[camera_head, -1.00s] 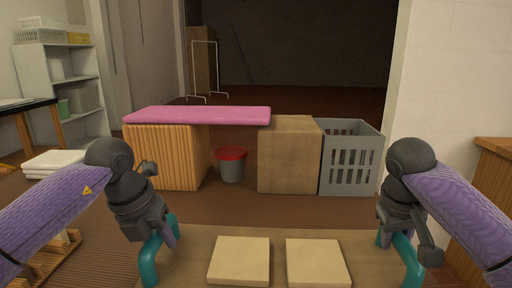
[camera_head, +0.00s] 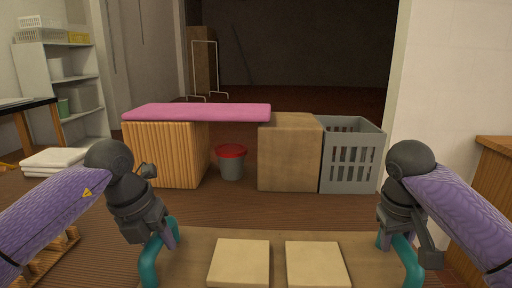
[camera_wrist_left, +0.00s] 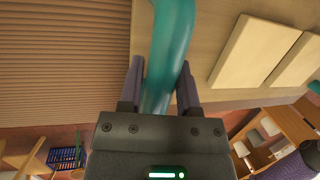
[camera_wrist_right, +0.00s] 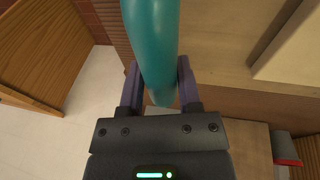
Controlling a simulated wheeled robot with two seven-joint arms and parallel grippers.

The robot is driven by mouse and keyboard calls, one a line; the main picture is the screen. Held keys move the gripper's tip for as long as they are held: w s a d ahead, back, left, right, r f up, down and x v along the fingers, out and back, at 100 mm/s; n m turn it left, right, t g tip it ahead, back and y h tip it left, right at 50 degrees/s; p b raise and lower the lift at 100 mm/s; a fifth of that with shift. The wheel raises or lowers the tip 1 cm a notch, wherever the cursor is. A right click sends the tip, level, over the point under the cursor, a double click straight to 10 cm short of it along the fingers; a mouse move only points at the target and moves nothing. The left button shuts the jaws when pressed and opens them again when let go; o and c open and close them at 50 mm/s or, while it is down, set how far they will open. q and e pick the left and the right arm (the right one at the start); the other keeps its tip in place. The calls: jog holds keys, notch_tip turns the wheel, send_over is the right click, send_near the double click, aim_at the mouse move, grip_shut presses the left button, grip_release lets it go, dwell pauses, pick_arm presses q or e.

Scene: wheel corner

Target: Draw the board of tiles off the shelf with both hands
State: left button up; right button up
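The board (camera_head: 205,247) is a flat tan panel at the bottom of the head view, carrying two pale square tiles, a left one (camera_head: 240,262) and a right one (camera_head: 316,264). A teal handle stands at each end, the left (camera_head: 150,262) and the right (camera_head: 409,262). My left gripper (camera_head: 166,232) is shut on the left handle, with the fingers on either side of it in the left wrist view (camera_wrist_left: 160,85). My right gripper (camera_head: 386,236) is shut on the right handle, likewise in the right wrist view (camera_wrist_right: 158,85). The board's near edge is cut off, and no shelf shows under it.
A wooden cabinet (camera_head: 496,180) is close on the right, a pallet (camera_head: 50,258) at lower left.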

pick_arm(q)
jog(key=shift+o, duration=1)
pick_arm(e)
jog(key=shift+o, duration=1)
pick_arm(q)
jog(key=shift+o, duration=0.3)
jog(key=o, duration=0.5)
jog(key=shift+c, duration=0.2)
pick_arm(e)
jog(key=o, duration=0.5)
pick_arm(q)
jog(key=shift+r, duration=0.1)
pick_arm(e)
jog(key=shift+r, duration=0.1)
pick_arm(q)
jog(key=v, duration=1.1)
pick_arm(e)
jog(key=v, duration=1.1)
pick_arm(q)
jog(key=shift+s+d, duration=0.1)
pick_arm(e)
jog(key=shift+s, duration=0.1)
